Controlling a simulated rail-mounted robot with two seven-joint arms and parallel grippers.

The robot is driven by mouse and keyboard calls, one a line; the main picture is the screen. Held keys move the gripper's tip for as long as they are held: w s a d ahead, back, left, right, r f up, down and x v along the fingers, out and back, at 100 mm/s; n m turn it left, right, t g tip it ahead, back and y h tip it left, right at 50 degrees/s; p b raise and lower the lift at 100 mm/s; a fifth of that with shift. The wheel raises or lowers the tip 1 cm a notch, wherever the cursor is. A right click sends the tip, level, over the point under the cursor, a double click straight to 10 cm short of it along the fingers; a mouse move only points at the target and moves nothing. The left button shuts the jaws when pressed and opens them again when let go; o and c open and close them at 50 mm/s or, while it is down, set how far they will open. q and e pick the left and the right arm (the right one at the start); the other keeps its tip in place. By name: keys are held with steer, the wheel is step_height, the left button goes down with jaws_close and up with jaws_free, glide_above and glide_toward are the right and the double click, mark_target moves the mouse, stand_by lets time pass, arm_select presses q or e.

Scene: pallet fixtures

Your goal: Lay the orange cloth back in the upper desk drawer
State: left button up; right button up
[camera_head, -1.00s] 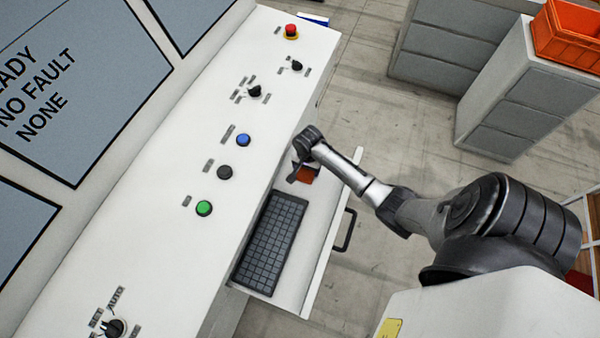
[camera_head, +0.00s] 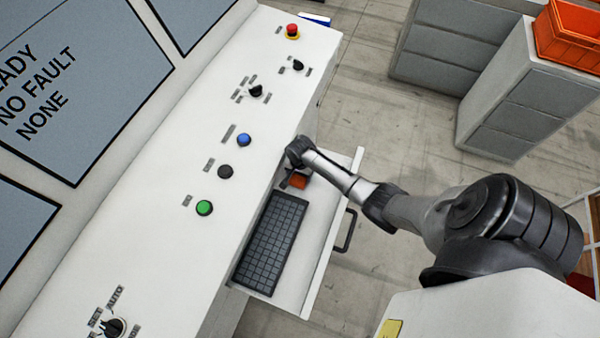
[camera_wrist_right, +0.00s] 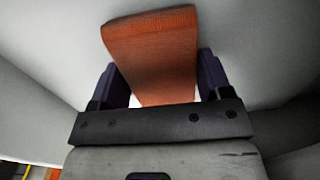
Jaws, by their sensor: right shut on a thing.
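The orange cloth (camera_head: 299,182) is a small, folded-looking block at the far end of the open desk drawer (camera_head: 317,222), just beyond the keyboard. My right gripper (camera_head: 292,178) reaches in over that end and partly hides the cloth. In the right wrist view the cloth (camera_wrist_right: 152,50) sits between the two dark fingers of the right gripper (camera_wrist_right: 160,80), which is shut on it. Pale surfaces surround it there. I cannot tell whether the cloth touches the drawer floor. My left gripper is not in view.
A dark keyboard (camera_head: 271,243) fills much of the drawer. The console panel (camera_head: 180,180) with buttons and knobs overhangs the drawer's left side. The drawer's dark handle (camera_head: 347,231) faces the open floor. Grey cabinets (camera_head: 520,105) and an orange crate (camera_head: 570,35) stand at upper right.

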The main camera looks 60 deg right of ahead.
steer(key=shift+f, duration=0.2)
steer(key=o, duration=0.5)
steer(key=shift+o, duration=0.2)
steer(key=shift+r, duration=0.1)
step_height(320, 180, up, 12)
steer(key=s+a+n+t, duration=0.2)
steer(key=s+a+n, duration=0.95)
steer(key=a, duration=0.25)
steer(key=s+a+r+n+t, duration=0.1)
steer(key=s+a+r+n, duration=0.5)
steer(key=s+a+r, duration=0.1)
steer(key=s+a+p, duration=0.1)
steer(key=s, duration=0.1)
steer(key=shift+s+r+t, duration=0.25)
steer(key=shift+s+t, duration=0.05)
steer(key=shift+s, duration=0.05)
steer(key=shift+c, duration=0.2)
